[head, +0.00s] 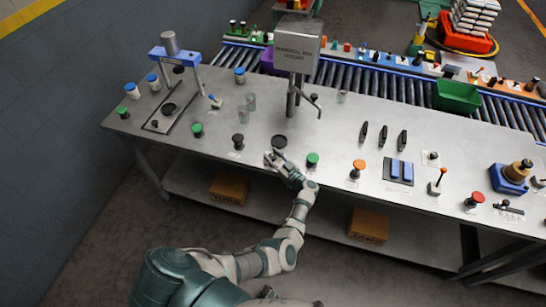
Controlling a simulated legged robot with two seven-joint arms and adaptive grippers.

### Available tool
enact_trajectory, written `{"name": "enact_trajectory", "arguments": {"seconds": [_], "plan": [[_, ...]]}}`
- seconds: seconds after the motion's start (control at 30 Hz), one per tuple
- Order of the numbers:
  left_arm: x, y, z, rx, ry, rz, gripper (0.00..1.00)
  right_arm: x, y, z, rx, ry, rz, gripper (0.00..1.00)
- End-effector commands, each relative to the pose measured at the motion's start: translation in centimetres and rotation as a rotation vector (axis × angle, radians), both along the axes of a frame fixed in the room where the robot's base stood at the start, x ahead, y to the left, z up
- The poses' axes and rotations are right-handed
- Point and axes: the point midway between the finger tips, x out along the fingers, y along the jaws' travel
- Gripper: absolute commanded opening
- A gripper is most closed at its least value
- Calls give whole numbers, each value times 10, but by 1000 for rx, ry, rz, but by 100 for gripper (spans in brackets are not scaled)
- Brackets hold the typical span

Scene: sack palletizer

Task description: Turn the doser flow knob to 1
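A grey doser box (298,46) with dark lettering stands on a post at the back of the steel bench. A lever handle (312,99) sticks out below it. A dark round disc (279,141) lies on the bench below the post. A black knob (237,140) stands to its left and a green-topped knob (312,160) to its right. I cannot tell which one is the flow knob, and no scale or setting is readable. My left gripper (272,157) is over the bench's front edge, just in front of the disc. Its fingers are too small to judge. My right gripper is out of view.
Clear cups (244,114) stand left of the doser. A blue press-like stand (175,58) is at the left end. An orange-topped knob (358,167) and blue blocks (397,171) sit to the right. A roller conveyor (372,82) runs behind the bench (210,150).

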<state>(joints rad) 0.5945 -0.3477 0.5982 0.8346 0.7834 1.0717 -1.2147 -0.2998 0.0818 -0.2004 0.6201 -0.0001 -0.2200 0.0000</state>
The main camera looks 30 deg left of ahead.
Motion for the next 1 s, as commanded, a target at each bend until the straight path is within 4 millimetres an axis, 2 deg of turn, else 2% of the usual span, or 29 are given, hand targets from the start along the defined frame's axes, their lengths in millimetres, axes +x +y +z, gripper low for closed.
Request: {"name": "enact_trajectory", "arguments": {"seconds": [0.03, 0.07, 0.1, 0.57, 0.77, 0.9, 1.0], "plan": [[2, 0, 3, 2, -4, -2, 53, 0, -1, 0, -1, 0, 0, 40], [2, 0, 3, 2, -4, -2, 60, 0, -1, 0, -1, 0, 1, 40], [1, 0, 2, 2, -4, -1, 61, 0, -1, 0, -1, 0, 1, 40], [-1, 0, 1, 1, 0, -10, 61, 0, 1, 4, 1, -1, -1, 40], [-3, 1, 6, 3, 3, -131, 61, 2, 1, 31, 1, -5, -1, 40], [-5, 3, 8, 8, 6, -319, 61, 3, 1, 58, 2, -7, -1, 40], [-5, 3, 5, 10, 7, -484, 61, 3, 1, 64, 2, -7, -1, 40]]}}
